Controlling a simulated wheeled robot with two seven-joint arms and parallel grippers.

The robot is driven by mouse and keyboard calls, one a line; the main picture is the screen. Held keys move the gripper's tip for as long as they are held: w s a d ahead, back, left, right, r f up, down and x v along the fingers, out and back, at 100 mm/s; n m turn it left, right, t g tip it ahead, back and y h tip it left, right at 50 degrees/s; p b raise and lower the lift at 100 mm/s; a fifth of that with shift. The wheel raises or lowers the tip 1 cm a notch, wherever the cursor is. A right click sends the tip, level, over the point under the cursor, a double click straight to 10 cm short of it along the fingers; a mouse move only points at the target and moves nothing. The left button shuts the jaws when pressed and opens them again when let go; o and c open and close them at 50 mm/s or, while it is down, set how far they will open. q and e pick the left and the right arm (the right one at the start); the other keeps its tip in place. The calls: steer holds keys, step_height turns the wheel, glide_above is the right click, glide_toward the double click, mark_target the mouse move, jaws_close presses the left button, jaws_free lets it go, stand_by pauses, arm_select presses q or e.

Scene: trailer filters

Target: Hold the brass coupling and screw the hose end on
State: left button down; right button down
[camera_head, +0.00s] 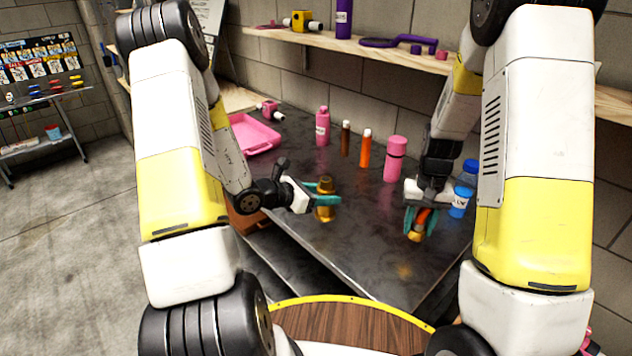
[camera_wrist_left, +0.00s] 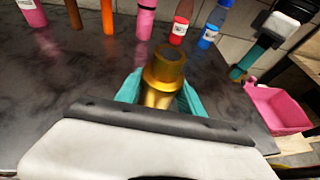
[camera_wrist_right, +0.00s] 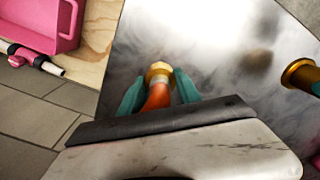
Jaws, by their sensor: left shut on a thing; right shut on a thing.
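The brass coupling (camera_head: 325,200) stands upright over the dark table, with my left gripper (camera_head: 322,197) shut around it. In the left wrist view the coupling (camera_wrist_left: 163,80) sits between the teal fingers, its open round top showing. My right gripper (camera_head: 420,222) is shut on the orange hose end (camera_wrist_right: 158,95), which has a brass fitting at its tip. In the head view the hose end's brass tip (camera_head: 416,236) points down, to the right of the coupling and apart from it. The right wrist view also shows the coupling (camera_wrist_right: 302,75) at the right edge.
Behind the grippers stand a pink bottle (camera_head: 322,126), a brown bottle (camera_head: 345,138), an orange bottle (camera_head: 365,148), a pink flask (camera_head: 395,158) and a blue bottle (camera_head: 462,190). A pink tray (camera_head: 256,133) lies at the back left. The table (camera_head: 362,240) between the grippers is clear.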

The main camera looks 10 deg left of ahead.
arm_select(q)
steer(key=w+d+f+m+g+h, duration=0.1)
steer(key=d+m+g+h, duration=0.1)
steer(key=d+m+g, duration=0.2)
steer(key=shift+d, duration=1.15)
steer(key=shift+w+f, duration=0.1)
arm_select(e)
steer(key=w+a+r+n, duration=0.3)
steer(key=a+r+n, duration=0.1)
steer(key=a+r, duration=0.3)
steer(key=w+a+r+n, duration=0.4)
steer(key=a+r, duration=0.4)
steer(key=a, duration=0.4)
steer(key=shift+f, duration=2)
steer(key=shift+f, duration=0.85)
